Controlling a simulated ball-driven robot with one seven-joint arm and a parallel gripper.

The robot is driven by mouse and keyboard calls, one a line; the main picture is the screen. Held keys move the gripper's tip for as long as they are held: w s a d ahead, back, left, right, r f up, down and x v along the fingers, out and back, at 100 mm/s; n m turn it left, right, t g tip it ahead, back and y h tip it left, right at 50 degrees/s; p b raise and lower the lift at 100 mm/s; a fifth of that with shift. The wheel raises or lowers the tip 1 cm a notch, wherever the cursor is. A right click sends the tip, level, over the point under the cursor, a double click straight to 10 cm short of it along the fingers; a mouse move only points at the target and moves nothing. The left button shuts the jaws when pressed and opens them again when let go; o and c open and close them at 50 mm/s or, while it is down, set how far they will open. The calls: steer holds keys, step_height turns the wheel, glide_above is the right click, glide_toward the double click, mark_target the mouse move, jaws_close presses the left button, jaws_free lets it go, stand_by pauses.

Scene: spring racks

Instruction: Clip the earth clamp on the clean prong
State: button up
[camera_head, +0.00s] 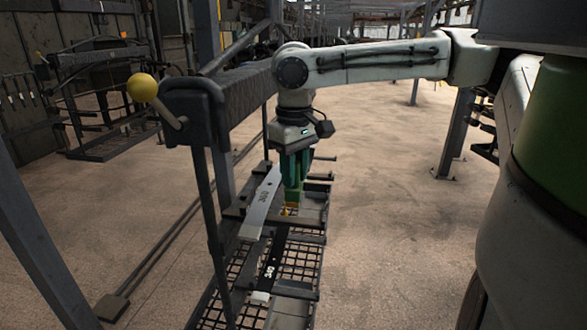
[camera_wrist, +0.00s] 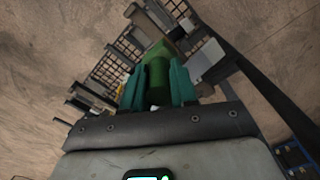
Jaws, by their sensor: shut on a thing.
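My gripper (camera_head: 293,178) points down over the near rack, its teal fingers closed on a green block-like thing, which I take to be the earth clamp (camera_head: 292,197). In the wrist view my gripper (camera_wrist: 158,88) has a teal finger on each side of the green clamp (camera_wrist: 157,76). The clamp's far end reaches over the rack; whether it touches anything is hidden. Short dark prongs (camera_head: 321,177) stick out to the right of the rack, close to the clamp. They also show at the left in the wrist view (camera_wrist: 84,104). I cannot tell which prong is clean.
The mesh rack (camera_head: 301,262) stands under a beam with a yellow ball knob (camera_head: 142,87). The floor to the right (camera_head: 390,230) is clear.

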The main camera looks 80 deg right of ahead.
mark_target(295, 194)
steer(key=shift+r+p, duration=0.15)
steer(key=shift+p, duration=0.2)
steer(key=shift+a+f+b, duration=0.1)
steer(key=shift+f+b, duration=1.05)
steer(key=shift+f, duration=1.05)
steer(key=shift+p, duration=0.55)
steer(key=shift+s+f+b, duration=0.1)
steer(key=shift+f+b, duration=0.3)
steer(key=shift+f, duration=0.4)
stand_by(0.4)
steer(key=o, duration=1)
step_height(295, 194, up, 11)
steer(key=shift+f+b, duration=0.1)
steer(key=shift+b, duration=0.55)
